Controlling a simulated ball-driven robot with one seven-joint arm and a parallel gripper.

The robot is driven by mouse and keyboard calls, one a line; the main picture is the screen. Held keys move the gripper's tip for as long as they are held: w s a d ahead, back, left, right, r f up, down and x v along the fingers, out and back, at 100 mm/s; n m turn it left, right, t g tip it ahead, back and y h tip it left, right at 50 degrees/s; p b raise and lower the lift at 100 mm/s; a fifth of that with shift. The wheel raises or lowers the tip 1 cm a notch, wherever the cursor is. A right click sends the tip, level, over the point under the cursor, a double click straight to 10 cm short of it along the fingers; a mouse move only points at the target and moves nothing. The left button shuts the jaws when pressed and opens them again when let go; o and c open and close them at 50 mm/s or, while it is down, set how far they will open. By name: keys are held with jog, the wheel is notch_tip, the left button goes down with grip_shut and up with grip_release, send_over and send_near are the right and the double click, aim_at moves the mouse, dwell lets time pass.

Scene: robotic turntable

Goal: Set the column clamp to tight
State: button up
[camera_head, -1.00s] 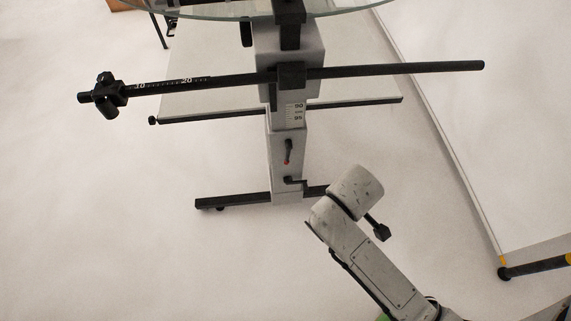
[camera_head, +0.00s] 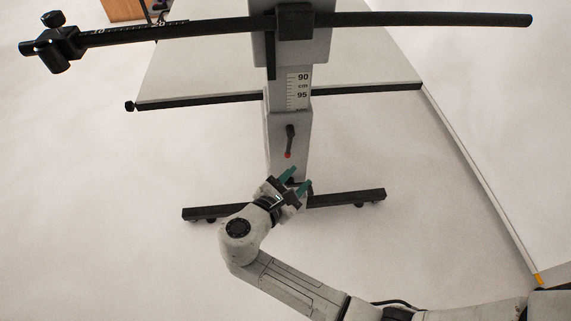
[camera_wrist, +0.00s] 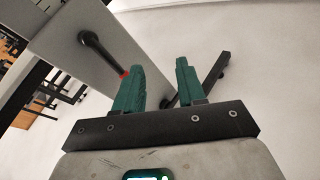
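The column clamp (camera_head: 290,139) is a black lever with a red tip on the front of the grey column (camera_head: 276,128). In the head view the lever hangs nearly straight down, red tip lowest. In the wrist view the clamp lever (camera_wrist: 98,50) runs down to the right, its red tip beside the left finger. My gripper (camera_head: 297,179) has teal fingers and is just below the clamp in the head view. The fingers are spread apart with nothing between them. In the wrist view my gripper (camera_wrist: 161,75) points toward the column. Whether a finger touches the lever cannot be told.
A long black bar (camera_head: 400,19) crosses the column above the clamp. A black-edged panel (camera_head: 200,98) stands behind the column. The black foot (camera_head: 345,198) spreads on the floor. Open pale floor (camera_head: 100,250) lies to the left.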

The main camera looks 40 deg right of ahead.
aim_at(287, 151)
jog(key=w+a+f+n+t+h+b, duration=0.1)
jog(key=w+a+n+t+h+b, duration=0.2)
jog(key=w+a+n, duration=0.25)
jog(key=shift+m, duration=0.35)
jog(key=b+x, duration=0.1)
jog(key=x, duration=0.2)
jog(key=b+x, duration=0.1)
jog(key=x, duration=0.3)
jog(key=b+x, duration=0.1)
jog(key=x, duration=0.2)
jog(key=shift+s+d+f, duration=0.25)
jog(key=shift+d, duration=0.05)
grip_shut()
